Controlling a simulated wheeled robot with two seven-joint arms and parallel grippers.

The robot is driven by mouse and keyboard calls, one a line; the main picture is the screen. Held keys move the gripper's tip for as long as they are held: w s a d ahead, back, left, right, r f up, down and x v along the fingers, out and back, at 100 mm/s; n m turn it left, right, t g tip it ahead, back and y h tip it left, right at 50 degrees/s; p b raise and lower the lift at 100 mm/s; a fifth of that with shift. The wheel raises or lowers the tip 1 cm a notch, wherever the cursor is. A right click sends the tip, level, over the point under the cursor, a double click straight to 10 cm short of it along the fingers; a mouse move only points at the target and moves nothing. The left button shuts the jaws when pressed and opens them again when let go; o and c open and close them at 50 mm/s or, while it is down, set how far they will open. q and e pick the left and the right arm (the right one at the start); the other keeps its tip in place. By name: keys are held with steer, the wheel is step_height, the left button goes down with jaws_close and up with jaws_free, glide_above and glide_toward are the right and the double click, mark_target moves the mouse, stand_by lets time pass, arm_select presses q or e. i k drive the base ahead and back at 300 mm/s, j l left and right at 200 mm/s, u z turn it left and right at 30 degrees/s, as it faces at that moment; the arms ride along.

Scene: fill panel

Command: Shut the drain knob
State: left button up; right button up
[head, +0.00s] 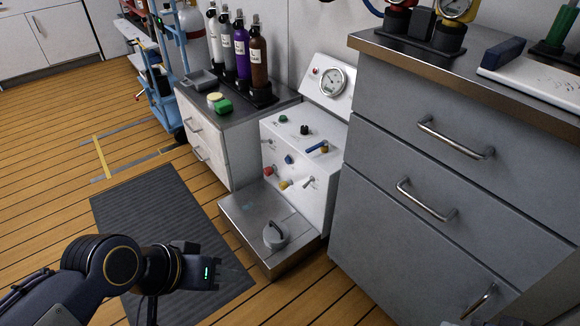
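The white fill panel (290,150) stands between two cabinets, with a round gauge (332,81) on its sloped top. I cannot read any labels, so I cannot tell which is the drain knob. My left gripper (205,268) is low at the left, over the dark mat, well apart from the panel. Its fingers are not clear.
A low metal step (250,215) with a grey handled lid (275,235) juts out before the panel. A grey drawer cabinet (420,190) stands close on the right. A smaller cabinet (205,140) with bottles is left.

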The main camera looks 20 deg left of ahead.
mark_target(268, 172)
steer(key=i+j+z, duration=0.15)
steer(key=j+z, duration=0.2)
steer(key=j, duration=0.65)
steer(key=j+z, duration=0.3)
steer(key=j, duration=0.7)
steer(key=i+j, duration=0.1)
steer(key=j, duration=0.6)
steer(key=i+j, duration=0.1)
steer(key=j, duration=0.6)
steer(key=i+j+z, duration=0.1)
steer(key=j, duration=1.3)
steer(key=i, duration=0.3)
